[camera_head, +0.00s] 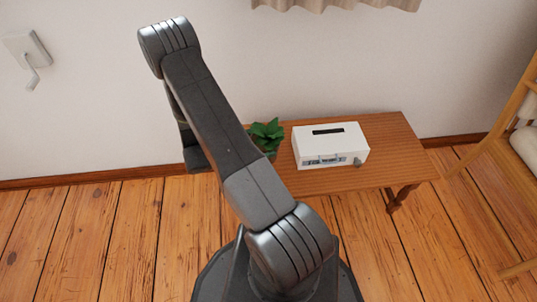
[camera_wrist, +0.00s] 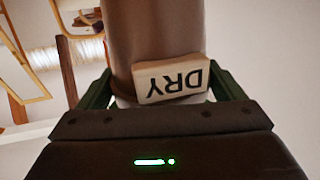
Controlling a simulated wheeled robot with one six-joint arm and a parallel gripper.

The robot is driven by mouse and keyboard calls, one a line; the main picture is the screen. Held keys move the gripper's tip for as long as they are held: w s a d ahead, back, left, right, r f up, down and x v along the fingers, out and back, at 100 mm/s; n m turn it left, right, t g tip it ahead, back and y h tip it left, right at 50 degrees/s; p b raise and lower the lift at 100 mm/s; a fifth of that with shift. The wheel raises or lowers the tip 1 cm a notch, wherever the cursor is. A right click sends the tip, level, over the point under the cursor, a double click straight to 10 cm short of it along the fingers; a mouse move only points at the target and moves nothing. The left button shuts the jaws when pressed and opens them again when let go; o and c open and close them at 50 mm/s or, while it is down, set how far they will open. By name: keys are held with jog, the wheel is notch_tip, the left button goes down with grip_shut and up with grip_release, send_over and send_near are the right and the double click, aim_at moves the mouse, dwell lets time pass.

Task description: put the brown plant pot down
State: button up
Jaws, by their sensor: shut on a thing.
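My gripper (camera_wrist: 165,90) is shut on a brown, rounded pot (camera_wrist: 155,35) with a pale band and a cream label reading DRY upside down in the wrist view. The green jaws lie on either side of it. In the head view my arm hides the gripper and most of what it holds. Green leaves (camera_head: 266,130) show just right of my arm, over the left part of the wooden table (camera_head: 385,128). I cannot tell whether they belong to the held pot, or whether that pot touches the table.
A white box (camera_head: 331,148) with a dark slot on top stands mid-table. Bare tabletop lies to its right and in front. A wooden chair (camera_head: 510,150) stands at the right. A white wall fitting (camera_head: 27,52) is at upper left.

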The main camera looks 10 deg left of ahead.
jog(key=shift+f+b, duration=0.8)
jog(key=shift+f, duration=2.05)
jog(key=shift+f, duration=0.2)
jog(key=o, duration=1.3)
jog(key=shift+r, duration=0.25)
jog(key=p+v, duration=0.2)
jog(key=v, duration=1)
